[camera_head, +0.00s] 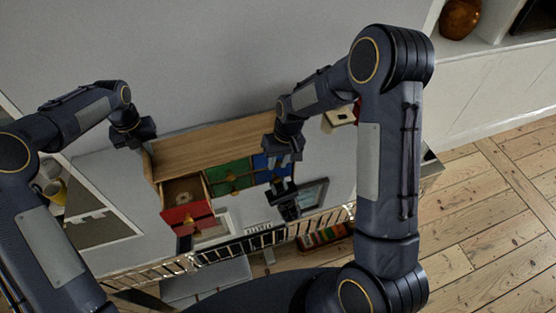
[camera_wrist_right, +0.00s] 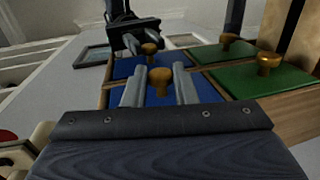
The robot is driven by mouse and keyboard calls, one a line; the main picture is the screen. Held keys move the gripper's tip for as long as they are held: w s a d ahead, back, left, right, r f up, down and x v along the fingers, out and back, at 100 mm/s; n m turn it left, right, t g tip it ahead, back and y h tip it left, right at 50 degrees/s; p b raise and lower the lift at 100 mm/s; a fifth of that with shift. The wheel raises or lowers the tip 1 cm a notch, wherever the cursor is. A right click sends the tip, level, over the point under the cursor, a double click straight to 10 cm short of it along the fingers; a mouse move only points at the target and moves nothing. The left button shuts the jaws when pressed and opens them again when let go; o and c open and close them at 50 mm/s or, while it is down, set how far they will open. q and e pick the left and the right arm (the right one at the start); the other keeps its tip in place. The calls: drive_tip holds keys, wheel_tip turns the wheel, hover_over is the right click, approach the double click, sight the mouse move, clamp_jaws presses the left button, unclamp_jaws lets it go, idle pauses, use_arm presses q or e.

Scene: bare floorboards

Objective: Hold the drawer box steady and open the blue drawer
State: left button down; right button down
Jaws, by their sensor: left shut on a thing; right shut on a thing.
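The wooden drawer box (camera_head: 205,150) stands on a glossy table, with the red drawer (camera_head: 186,212) pulled out at its left. The green drawer (camera_head: 226,171) is in the middle and looks closed. The blue drawer (camera_head: 262,162) is at the right and looks closed. My left gripper (camera_head: 146,149) is shut on the box's left end. My right gripper (camera_head: 287,158) is in front of the blue drawer. In the right wrist view, its fingers (camera_wrist_right: 159,88) are on either side of the blue drawer's gold knob (camera_wrist_right: 160,76), shut on it.
The tabletop mirrors the drawers and my right gripper. A yellow mug (camera_head: 55,190) stands at far left. A colourful striped item (camera_head: 325,236) is near the front edge.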

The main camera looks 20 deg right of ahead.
drive_tip(key=s, duration=0.9)
drive_tip(key=shift+s+d, duration=0.15)
drive_tip(key=c, duration=1.2)
unclamp_jaws()
drive_tip(key=shift+o, duration=0.2)
wheel_tip(320, 180, up, 12)
drive_tip(key=d, duration=0.2)
drive_tip(key=shift+d, duration=0.2)
drive_tip(key=shift+f, duration=0.1)
